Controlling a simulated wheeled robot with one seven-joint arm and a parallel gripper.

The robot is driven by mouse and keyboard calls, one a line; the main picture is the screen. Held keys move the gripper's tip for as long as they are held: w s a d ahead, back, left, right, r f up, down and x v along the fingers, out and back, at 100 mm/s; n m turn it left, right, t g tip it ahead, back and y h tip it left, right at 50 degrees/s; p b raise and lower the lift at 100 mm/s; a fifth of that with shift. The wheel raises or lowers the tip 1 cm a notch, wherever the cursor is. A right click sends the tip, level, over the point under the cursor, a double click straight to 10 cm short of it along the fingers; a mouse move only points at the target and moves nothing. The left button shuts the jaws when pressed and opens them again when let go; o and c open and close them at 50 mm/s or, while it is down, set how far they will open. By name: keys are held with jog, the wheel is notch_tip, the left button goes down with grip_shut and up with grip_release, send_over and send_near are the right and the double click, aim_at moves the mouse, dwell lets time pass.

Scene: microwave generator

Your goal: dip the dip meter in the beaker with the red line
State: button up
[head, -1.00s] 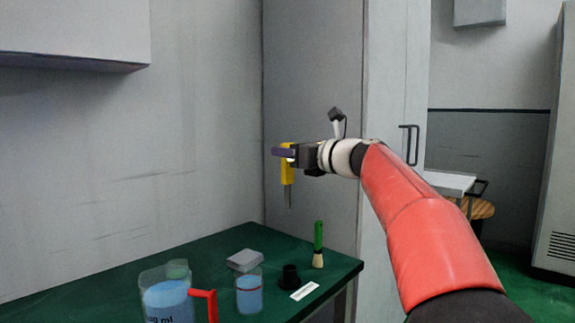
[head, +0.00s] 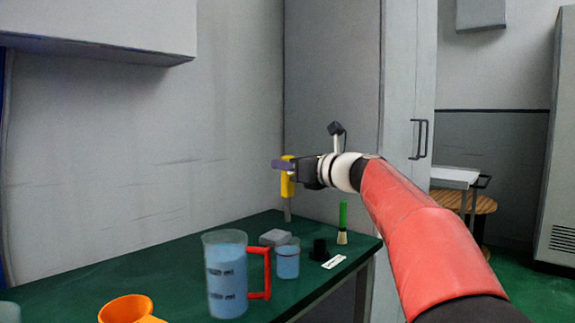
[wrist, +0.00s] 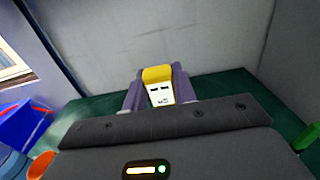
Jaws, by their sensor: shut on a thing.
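My gripper (head: 281,164) is shut on the yellow dip meter (head: 288,180) and holds it upright above the green table, its grey probe pointing down. In the wrist view the dip meter (wrist: 158,86) sits between my two purple fingers, its pale display facing the camera. The small beaker with the red line (head: 287,261) stands on the table below and holds blue liquid. The dip meter is above it in the head view and apart from it. The beaker does not show in the wrist view.
A large jug with a red handle (head: 227,278) stands left of the beaker. A grey box (head: 275,237), a black cup (head: 319,249), a green brush (head: 343,222) and a white label (head: 334,262) are close by. An orange funnel (head: 128,308) is at front left.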

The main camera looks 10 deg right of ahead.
aim_at(290, 207)
jog(key=shift+f+b, duration=4)
jog(key=shift+f, duration=1)
